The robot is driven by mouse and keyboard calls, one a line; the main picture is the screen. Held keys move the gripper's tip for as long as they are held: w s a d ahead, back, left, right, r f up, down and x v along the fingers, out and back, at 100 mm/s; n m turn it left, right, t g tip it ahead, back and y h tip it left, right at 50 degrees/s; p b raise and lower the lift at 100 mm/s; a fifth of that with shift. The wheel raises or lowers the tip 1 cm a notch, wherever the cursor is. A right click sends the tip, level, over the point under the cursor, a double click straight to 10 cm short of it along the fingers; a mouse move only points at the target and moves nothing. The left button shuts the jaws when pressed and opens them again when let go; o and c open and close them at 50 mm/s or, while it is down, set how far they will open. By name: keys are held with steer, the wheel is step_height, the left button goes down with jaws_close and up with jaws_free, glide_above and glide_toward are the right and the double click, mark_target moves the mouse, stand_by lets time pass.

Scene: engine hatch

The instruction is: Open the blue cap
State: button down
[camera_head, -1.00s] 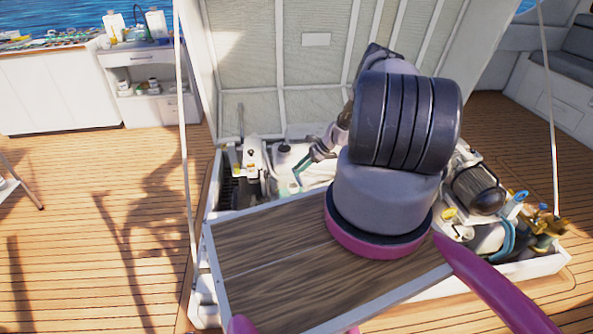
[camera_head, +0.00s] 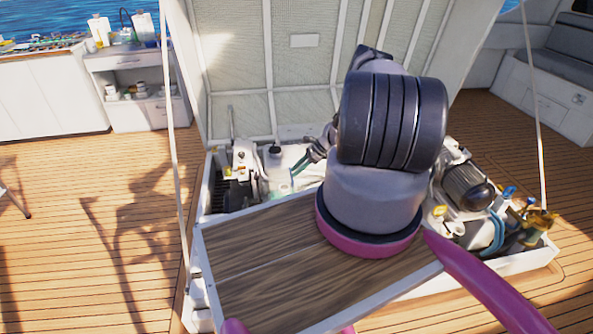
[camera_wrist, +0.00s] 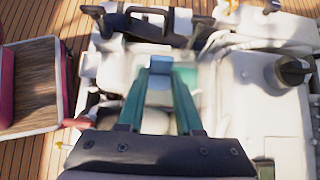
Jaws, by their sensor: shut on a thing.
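My gripper (camera_wrist: 160,80) has green fingers that close in on a small blue piece, which I take to be the blue cap (camera_wrist: 159,66), in the wrist view. The fingers reach over a pale, whitish tank area in the engine bay. In the head view my gripper (camera_head: 298,166) reaches down into the left-middle of the bay, its teal fingers angled to the lower left. The cap cannot be made out there, and my arm hides part of the bay.
The raised hatch lid (camera_head: 300,75) stands behind the bay. A black cap (camera_head: 275,150) is left of my gripper. An engine part with a dark round end (camera_head: 478,192) and blue-handled valves (camera_head: 508,192) fill the right side. A wood-topped panel (camera_head: 260,262) lies in front.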

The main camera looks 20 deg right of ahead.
steer(key=c, duration=0.8)
jaws_free()
steer(key=shift+d+f, duration=0.2)
steer(key=shift+o, duration=1.2)
steer(key=shift+a, duration=0.1)
steer(key=shift+r, duration=0.1)
steer(key=v, duration=1)
steer(key=shift+d+r, duration=0.25)
steer(key=shift+d, duration=0.1)
steer(key=shift+s, duration=0.1)
